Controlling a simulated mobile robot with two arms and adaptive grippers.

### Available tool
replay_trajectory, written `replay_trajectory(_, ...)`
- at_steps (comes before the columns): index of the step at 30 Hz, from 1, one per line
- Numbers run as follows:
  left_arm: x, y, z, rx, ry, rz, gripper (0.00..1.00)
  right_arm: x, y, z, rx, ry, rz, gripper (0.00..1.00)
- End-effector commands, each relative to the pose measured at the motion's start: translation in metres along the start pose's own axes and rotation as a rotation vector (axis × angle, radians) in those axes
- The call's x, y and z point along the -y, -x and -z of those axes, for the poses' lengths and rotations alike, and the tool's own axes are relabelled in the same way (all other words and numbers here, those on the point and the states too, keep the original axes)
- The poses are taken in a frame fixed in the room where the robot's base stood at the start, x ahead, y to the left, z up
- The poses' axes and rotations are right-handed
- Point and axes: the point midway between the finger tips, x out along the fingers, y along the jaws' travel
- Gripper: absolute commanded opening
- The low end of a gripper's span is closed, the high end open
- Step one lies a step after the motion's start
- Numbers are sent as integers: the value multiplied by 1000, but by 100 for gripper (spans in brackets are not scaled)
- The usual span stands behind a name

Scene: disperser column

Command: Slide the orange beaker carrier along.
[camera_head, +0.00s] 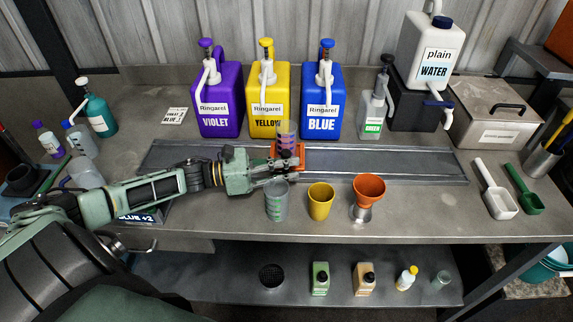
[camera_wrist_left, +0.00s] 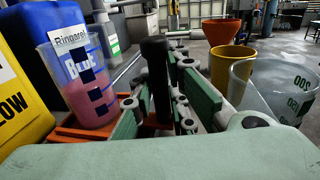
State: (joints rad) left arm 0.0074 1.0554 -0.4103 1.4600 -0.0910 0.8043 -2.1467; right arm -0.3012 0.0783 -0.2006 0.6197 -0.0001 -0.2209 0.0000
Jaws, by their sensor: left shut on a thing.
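The orange beaker carrier (camera_head: 299,161) sits on the grey rail track (camera_head: 400,163), in front of the yellow and blue jugs. A clear beaker (camera_head: 285,136) with pink liquid stands on it. In the left wrist view the orange carrier (camera_wrist_left: 68,139) shows under the beaker (camera_wrist_left: 82,85), left of the fingers. My left gripper (camera_head: 284,173) reaches in from the left at the carrier's front side. In the wrist view its green-padded fingers (camera_wrist_left: 160,110) are shut around the carrier's upright black handle (camera_wrist_left: 154,70). The fingers partly hide the carrier. My right gripper is not in view.
Violet (camera_head: 217,105), yellow (camera_head: 267,105) and blue (camera_head: 322,105) pump jugs stand behind the rail. The rail is clear to the carrier's right.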

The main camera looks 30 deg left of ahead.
Motion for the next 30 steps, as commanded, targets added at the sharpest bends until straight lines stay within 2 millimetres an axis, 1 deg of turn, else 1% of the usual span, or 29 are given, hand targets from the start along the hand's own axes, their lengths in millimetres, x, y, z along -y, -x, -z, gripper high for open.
replay_trajectory(9,1,-2,1,1,1,1,0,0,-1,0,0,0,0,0)
replay_trajectory(11,2,-8,2,2,2,2,0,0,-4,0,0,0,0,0)
replay_trajectory(15,8,-33,4,3,2,4,0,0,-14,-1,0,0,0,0)
replay_trajectory(19,10,-47,2,1,1,2,0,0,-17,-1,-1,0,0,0)
replay_trajectory(28,11,-49,1,-1,2,2,0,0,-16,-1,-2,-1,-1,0)
replay_trajectory(29,11,-49,1,-1,2,2,11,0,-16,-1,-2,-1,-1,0)
replay_trajectory(30,11,-49,1,-1,2,2,14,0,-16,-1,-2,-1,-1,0)
